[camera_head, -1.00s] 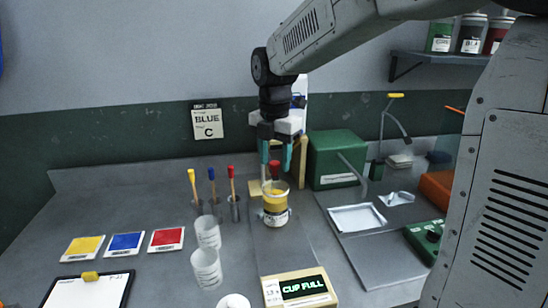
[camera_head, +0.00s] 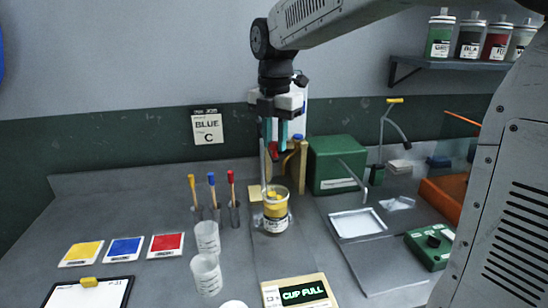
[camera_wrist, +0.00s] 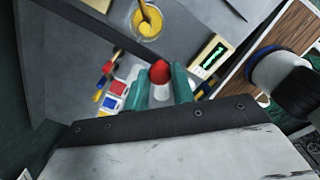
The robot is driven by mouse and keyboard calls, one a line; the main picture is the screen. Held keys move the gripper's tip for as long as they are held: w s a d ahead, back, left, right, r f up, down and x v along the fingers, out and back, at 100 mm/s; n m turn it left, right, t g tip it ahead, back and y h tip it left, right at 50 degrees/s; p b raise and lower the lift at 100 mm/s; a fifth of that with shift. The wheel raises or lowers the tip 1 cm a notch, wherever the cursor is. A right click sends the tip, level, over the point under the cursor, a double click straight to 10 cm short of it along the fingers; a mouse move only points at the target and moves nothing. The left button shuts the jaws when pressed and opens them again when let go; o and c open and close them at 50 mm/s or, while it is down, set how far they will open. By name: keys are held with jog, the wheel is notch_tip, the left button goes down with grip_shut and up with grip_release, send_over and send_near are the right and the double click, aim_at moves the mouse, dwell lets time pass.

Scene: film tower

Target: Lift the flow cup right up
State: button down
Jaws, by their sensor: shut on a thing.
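My gripper (camera_head: 274,147) points down and is shut on the red knob (camera_head: 275,152) of the flow cup, above the yellow paint jar (camera_head: 275,222). In the wrist view the red knob (camera_wrist: 160,71) sits between the two teal fingers. The knob is clear above the jar's rim. The flow cup's lower part is hard to make out, and I cannot tell whether it is still inside the jar. The jar also shows in the wrist view (camera_wrist: 133,40), with a yellow-coated stick or handle in it.
A display (camera_head: 302,292) reads "CUP FULL". Two clear cups (camera_head: 206,275) and brush holders (camera_head: 235,215) stand left of the jar. A green box (camera_head: 337,165) and a wooden stand (camera_head: 300,160) are behind. A white-topped tray (camera_head: 355,223) lies right.

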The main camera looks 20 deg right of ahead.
notch_tip(320, 180, up, 14)
dwell(0.3)
jog(key=shift+r, duration=0.15)
jog(key=c, duration=1.2)
grip_release()
notch_tip(320, 180, up, 8)
jog(key=shift+f, duration=0.2)
